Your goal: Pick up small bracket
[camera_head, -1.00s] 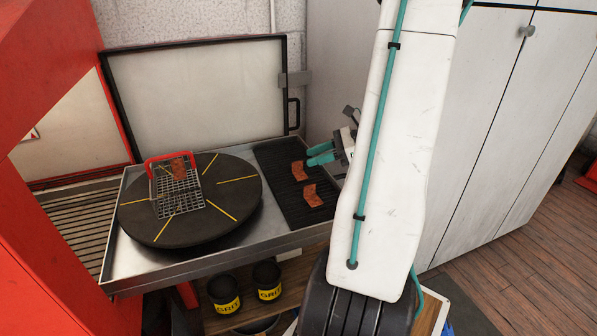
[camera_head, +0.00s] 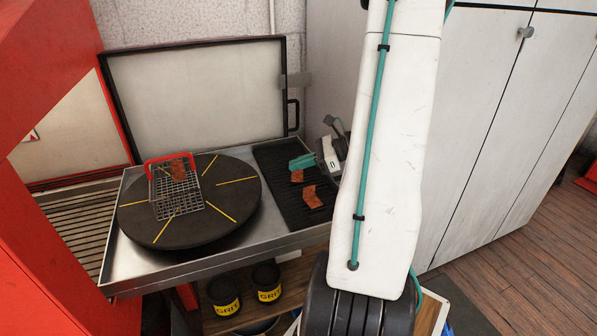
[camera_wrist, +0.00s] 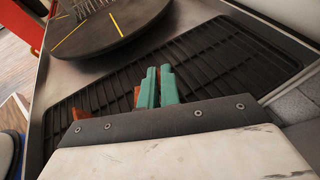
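Two small rust-brown brackets lie on the black ribbed mat (camera_head: 283,195). The rear bracket (camera_head: 297,177) is partly hidden by my gripper (camera_head: 300,163), whose teal fingers are low over the mat right at it. The front bracket (camera_head: 312,197) lies apart, nearer the tray's front. In the wrist view the teal fingers (camera_wrist: 158,86) are close together with only a narrow gap. A brown bracket edge (camera_wrist: 137,96) shows beside the left finger; whether any of it is between the fingers is hidden. Another brown piece (camera_wrist: 80,113) shows farther left.
A third brown piece (camera_head: 178,171) lies in a red-handled wire basket (camera_head: 176,195) on the round dark turntable (camera_head: 235,205), left of the mat. The metal tray's rim (camera_head: 200,268) surrounds both. An upright lid panel (camera_head: 200,100) stands behind.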

